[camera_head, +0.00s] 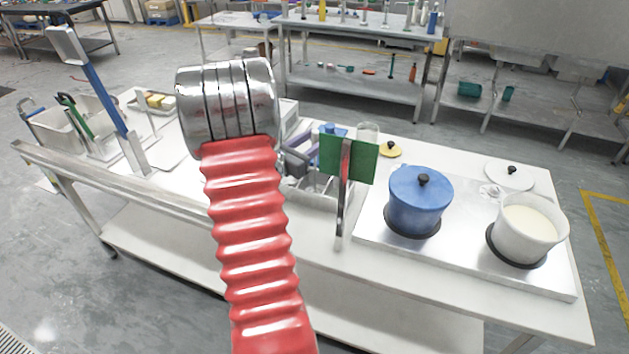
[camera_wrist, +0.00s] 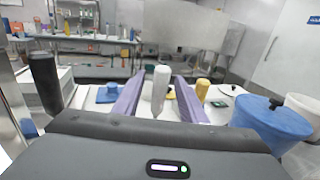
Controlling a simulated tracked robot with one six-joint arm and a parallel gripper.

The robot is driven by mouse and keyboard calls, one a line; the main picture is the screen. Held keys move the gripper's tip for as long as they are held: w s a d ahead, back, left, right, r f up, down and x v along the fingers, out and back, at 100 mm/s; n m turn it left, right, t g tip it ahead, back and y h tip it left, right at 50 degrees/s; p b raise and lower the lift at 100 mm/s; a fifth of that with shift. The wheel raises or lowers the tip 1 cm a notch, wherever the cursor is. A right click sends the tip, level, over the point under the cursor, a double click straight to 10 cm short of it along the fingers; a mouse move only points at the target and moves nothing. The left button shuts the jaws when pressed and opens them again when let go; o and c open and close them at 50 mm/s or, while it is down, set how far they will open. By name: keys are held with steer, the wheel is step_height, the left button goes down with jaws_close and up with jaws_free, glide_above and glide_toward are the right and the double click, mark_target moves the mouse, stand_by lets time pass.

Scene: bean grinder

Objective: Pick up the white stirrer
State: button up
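A pale white, tapering upright object, which looks like the white stirrer's handle (camera_wrist: 161,88), stands between my fingers in the wrist view. I cannot pick it out in the head view. My gripper (camera_wrist: 160,79) has its two purple fingers spread, one on each side of the handle with a gap on both sides. In the head view my gripper (camera_head: 297,157) is partly hidden behind my red arm, over a grey metal caddy (camera_head: 318,193). The handle's lower end is hidden in the wrist view.
A blue pot (camera_head: 419,206) and a white pot (camera_head: 526,243) sit on the metal hob plate (camera_head: 465,257). A glass jar (camera_head: 367,132) and yellow lid (camera_head: 391,150) lie behind. A white bin (camera_head: 60,132) stands far left.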

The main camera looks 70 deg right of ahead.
steer(key=shift+c, duration=0.4)
jaws_close()
steer(key=shift+r, duration=0.1)
step_height(320, 180, up, 10)
steer(key=shift+f, duration=0.1)
stand_by(0.7)
steer(key=shift+w, duration=0.1)
stand_by(0.4)
